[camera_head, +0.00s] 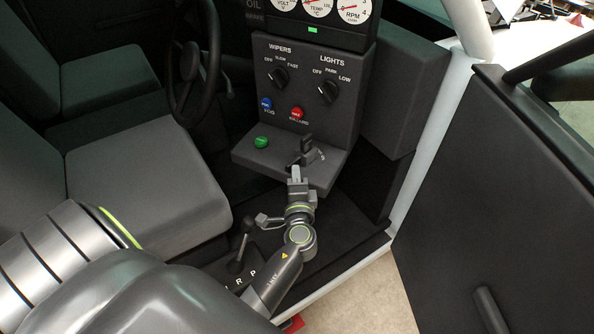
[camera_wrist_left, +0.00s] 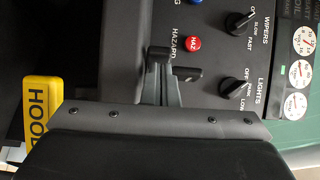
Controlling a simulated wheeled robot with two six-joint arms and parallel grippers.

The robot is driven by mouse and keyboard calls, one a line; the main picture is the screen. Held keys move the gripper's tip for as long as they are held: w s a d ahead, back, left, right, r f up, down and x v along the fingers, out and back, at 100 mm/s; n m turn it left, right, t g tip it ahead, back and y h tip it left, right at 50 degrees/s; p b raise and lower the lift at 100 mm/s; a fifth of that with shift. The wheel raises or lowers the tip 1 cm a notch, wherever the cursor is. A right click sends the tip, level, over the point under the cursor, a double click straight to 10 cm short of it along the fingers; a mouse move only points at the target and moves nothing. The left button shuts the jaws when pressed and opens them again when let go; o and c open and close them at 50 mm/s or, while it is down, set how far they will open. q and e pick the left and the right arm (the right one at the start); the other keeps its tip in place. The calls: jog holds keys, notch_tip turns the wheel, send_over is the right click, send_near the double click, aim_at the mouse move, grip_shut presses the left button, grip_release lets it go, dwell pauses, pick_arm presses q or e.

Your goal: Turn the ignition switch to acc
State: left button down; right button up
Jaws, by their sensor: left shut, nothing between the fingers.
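The ignition switch (camera_head: 308,146) is a small black knob on the sloped lower ledge of the dark dash panel in the head view. Faint marks beside it are too small to read. In the wrist view, the black knob (camera_wrist_left: 188,74) shows just right of my fingers. My left gripper (camera_head: 295,172) is shut and empty, with its fingertips just below the switch in the head view. The fingers also show in the left wrist view (camera_wrist_left: 160,75). I cannot tell whether they touch the knob. My right gripper is not in view.
A green button (camera_head: 261,142), a red hazard button (camera_head: 297,113) and a blue fog button (camera_head: 265,104) are nearby. The wipers knob (camera_head: 279,77) and lights knob (camera_head: 329,91) sit above. A gear lever (camera_head: 243,242) stands beside my arm. The open door (camera_head: 500,190) is right.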

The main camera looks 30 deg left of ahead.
pick_arm(q)
jog(key=shift+w+d, duration=0.15)
jog(key=shift+d, duration=0.05)
jog(key=shift+s+a+b, duration=0.25)
jog(key=shift+a+b, duration=0.5)
jog(key=shift+a, duration=0.45)
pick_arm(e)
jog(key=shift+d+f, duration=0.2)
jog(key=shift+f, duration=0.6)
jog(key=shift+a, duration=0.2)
pick_arm(q)
jog(key=shift+d+f, duration=0.1)
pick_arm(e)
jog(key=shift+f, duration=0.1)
